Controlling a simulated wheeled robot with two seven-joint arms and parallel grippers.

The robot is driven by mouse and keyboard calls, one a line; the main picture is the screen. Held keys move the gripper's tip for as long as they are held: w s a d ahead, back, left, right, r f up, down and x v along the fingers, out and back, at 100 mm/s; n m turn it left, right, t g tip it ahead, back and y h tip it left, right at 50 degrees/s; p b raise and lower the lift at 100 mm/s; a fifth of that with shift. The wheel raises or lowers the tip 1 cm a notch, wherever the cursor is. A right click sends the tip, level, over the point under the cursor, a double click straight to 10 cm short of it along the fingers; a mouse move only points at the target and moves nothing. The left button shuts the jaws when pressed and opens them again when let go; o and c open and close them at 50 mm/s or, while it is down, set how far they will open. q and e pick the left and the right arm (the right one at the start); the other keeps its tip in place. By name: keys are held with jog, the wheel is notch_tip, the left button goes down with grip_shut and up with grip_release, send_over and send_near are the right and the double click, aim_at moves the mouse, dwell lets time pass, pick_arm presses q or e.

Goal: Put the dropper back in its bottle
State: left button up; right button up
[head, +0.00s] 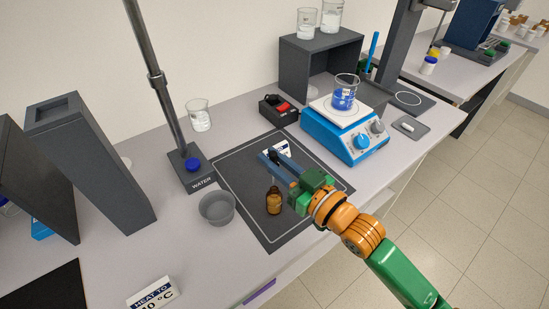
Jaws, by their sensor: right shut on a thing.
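The small brown bottle (274,203) stands upright on the dark mat (240,171). My right gripper (270,160) reaches in from the lower right, with its fingers beyond the bottle in the picture. It is shut on a small dark thing (275,156) at its fingertips, which looks like the dropper. The dropper's lower part is hidden or too small to make out. The gripper and the dropper are apart from the bottle. My left gripper is not in view.
A grey bowl (217,208) stands left of the bottle. A stand with a dark base (190,172) is at the mat's left corner. A blue hotplate (345,140) carries a beaker of blue liquid (345,92). A small white card (283,145) is behind my gripper.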

aim_at(277, 195)
notch_tip(277, 195, down, 7)
jog(key=b, duration=0.4)
jog(key=shift+w+b, duration=0.1)
jog(key=shift+b, duration=0.2)
jog(key=shift+d, duration=0.1)
jog(key=shift+f, duration=0.25)
jog(key=o, duration=0.7)
jog(key=shift+s+d+f, duration=0.1)
jog(key=shift+s+d, duration=0.15)
jog(key=shift+d, duration=0.05)
jog(key=b+v, duration=0.1)
jog(key=v, duration=0.5)
jog(key=shift+s+b, duration=0.15)
jog(key=shift+b, duration=0.2)
